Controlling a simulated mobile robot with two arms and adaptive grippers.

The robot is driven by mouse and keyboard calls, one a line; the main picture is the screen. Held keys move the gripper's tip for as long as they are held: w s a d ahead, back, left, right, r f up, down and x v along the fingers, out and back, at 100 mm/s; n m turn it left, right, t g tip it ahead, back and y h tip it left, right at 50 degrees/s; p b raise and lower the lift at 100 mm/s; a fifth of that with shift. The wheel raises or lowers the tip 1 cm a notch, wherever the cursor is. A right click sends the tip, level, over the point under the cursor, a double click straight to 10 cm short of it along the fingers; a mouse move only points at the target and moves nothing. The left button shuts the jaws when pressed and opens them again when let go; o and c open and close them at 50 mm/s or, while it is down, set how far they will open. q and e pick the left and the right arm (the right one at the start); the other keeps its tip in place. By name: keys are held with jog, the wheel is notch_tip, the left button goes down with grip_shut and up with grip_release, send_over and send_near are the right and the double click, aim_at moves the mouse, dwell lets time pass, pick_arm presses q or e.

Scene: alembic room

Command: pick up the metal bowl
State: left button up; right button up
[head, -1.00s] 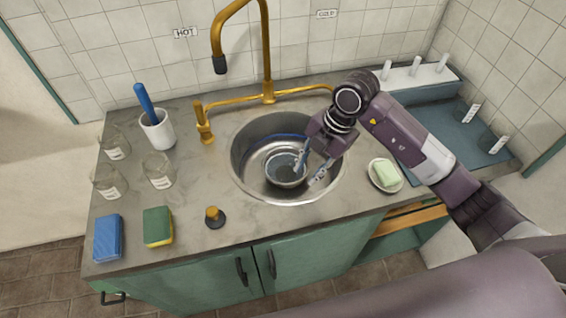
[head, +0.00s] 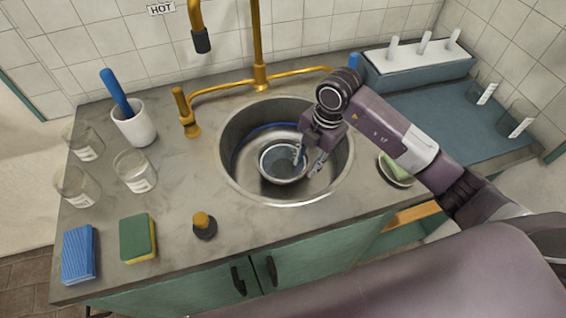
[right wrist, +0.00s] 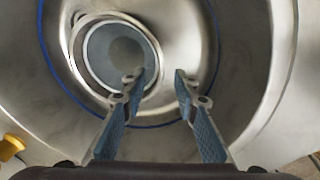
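The metal bowl (head: 284,165) sits inside the round steel sink (head: 232,176), upright, with a grey-blue inside. It also shows in the right wrist view (right wrist: 92,50), at the upper left. My right gripper (head: 308,166) reaches down into the sink at the bowl's right side. In the right wrist view my right gripper (right wrist: 156,76) is open, its two fingers spread with a gap between them. The left fingertip overlaps the bowl's right rim and the right fingertip is over bare sink. I cannot tell whether a finger touches the bowl. My left gripper is not in view.
A gold faucet (head: 258,50) stands behind the sink. A gold-topped stopper (head: 204,224), a green sponge (head: 136,238), a blue sponge (head: 79,254), glass beakers (head: 134,170) and a white cup (head: 134,124) stand left. A soap dish (head: 397,172) is right, partly behind my arm.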

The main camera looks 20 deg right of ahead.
aim_at(303, 172)
jog(key=f, duration=0.4)
jog(key=shift+w+a+f+p, duration=0.2)
jog(key=shift+a+f+p, duration=0.1)
jog(key=shift+a+p, duration=0.1)
jog(key=shift+c, duration=0.2)
grip_shut()
jog(key=shift+w+r, duration=0.1)
